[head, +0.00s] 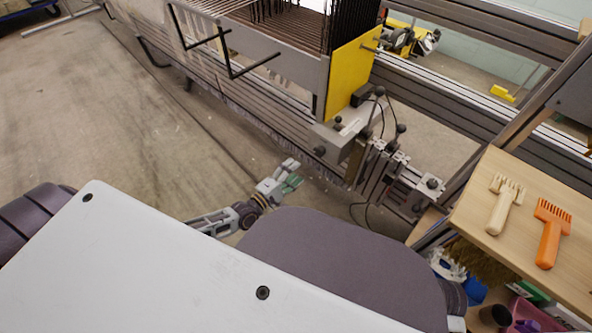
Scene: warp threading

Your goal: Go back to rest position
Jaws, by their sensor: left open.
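My left gripper (291,174) is in the middle of the head view, low over the concrete floor in front of the loom. Its fingers are apart and I see nothing between them. Green pads show on the fingers. It is clear of the loom frame (265,118). Part of its arm is hidden behind my own body. A cream comb-like tool (504,204) and an orange one (551,233) lie on a wooden shelf (480,215) at the right, apart from my left gripper.
The loom carries a yellow side plate (352,72) and clamps with black-knobbed levers (388,152) at its near end. A brush (480,262) and several coloured items sit under the shelf. The floor (110,120) at the left is open.

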